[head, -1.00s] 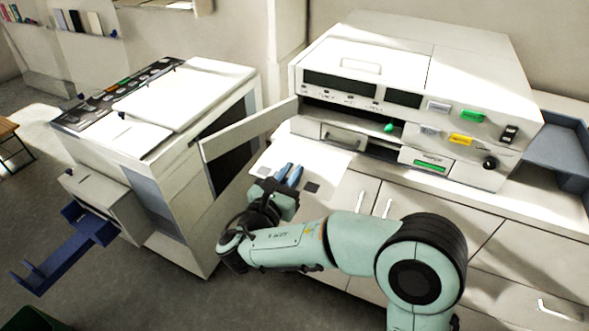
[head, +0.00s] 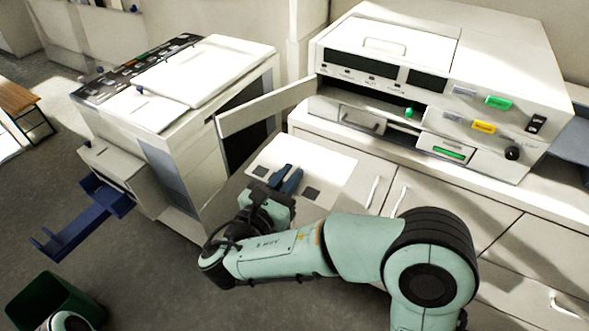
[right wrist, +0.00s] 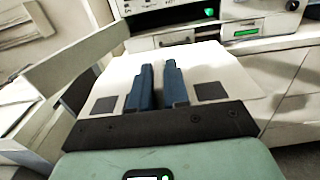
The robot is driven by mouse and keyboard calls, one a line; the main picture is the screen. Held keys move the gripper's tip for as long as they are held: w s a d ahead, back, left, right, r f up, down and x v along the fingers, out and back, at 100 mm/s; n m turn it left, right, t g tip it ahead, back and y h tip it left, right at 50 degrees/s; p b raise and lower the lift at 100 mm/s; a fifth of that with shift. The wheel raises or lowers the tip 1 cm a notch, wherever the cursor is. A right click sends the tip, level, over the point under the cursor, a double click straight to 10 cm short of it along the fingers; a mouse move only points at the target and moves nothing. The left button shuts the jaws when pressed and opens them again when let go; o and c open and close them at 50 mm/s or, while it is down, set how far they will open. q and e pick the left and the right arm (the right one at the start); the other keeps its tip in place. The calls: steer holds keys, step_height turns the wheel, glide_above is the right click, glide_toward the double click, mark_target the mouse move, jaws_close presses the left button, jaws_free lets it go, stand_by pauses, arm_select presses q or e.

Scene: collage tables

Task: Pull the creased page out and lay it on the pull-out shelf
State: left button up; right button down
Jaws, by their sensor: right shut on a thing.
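The creased page (head: 335,172) is a pale sheet with two dark squares, in front of the white machine (head: 480,60). My right gripper (head: 288,180) is shut, its two blue fingers side by side over the sheet between the squares. The right wrist view shows the fingers (right wrist: 158,88) with a narrow gap and the page (right wrist: 215,70) spread out beyond them. What is pinched between the fingers is hidden. The page looks clear of the machine's slot, but its height is unclear. I cannot pick out the pull-out shelf with certainty. My left gripper is not in view.
An open door panel (head: 262,108) sticks out left of the machine. A copier (head: 200,85) with a blue tray (head: 85,218) stands at the left. Cabinets (head: 440,205) lie under the machine. A green bin (head: 45,295) is on the floor at bottom left.

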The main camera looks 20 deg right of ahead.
steer(key=v, duration=0.7)
stand_by(0.4)
